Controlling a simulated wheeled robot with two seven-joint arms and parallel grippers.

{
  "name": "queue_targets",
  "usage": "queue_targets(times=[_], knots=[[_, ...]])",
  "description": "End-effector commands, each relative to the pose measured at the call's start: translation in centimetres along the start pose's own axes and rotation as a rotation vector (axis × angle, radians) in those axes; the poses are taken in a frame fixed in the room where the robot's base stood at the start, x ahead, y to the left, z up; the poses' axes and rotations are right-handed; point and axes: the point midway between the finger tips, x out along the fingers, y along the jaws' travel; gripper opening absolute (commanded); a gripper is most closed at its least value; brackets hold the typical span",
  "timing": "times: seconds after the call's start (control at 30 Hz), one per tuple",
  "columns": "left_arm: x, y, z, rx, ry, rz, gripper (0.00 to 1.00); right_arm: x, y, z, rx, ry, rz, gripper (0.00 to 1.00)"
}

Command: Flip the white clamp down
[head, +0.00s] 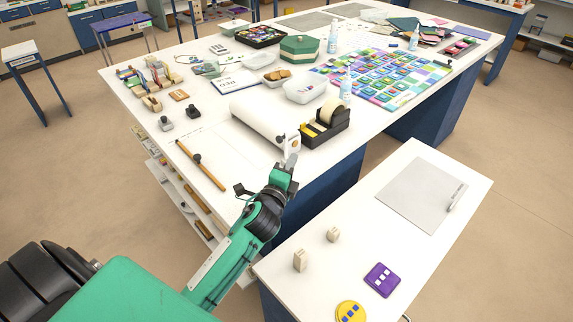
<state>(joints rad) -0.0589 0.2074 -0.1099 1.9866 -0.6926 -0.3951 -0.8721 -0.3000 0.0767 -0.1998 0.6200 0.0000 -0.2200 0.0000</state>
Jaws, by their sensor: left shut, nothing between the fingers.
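A small upright white piece (293,143), which looks like the white clamp, stands at the near right end of the white paper roll (258,121) on the large table. A dark knob shows beside it. My left gripper (289,160) is right at the table's near edge, just below the white piece. Its fingers are shut with nothing between them. I cannot tell whether the fingertips touch the white piece. The gripper hides the table edge beneath it. My right gripper is not in view.
A black tape dispenser (323,127) stands close to the right of the white piece. A wooden bar (201,165) lies left of my gripper. A lower white side table (345,215) with small blocks and tiles stands at the right. The tabletop left of the roll is fairly clear.

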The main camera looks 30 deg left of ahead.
Motion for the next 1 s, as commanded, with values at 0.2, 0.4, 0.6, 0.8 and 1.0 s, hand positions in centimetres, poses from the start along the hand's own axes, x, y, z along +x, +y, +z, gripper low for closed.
queue_targets(times=[0.2,0.4,0.6,0.8,1.0], knots=[[4.3,-0.3,0.1,-0.001,-0.001,-0.001,0.00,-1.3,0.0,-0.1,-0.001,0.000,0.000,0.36],[5.9,-0.2,1.4,0.002,-0.002,0.004,0.00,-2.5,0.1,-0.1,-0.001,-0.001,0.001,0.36],[5.1,-0.1,3.4,0.001,-0.001,0.001,0.00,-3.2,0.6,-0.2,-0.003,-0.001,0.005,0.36],[4.9,0.0,3.8,-0.001,0.000,0.001,0.00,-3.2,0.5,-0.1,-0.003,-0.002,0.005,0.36],[4.9,0.0,3.8,-0.001,0.000,0.001,0.00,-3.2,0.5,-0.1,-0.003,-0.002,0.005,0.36]])
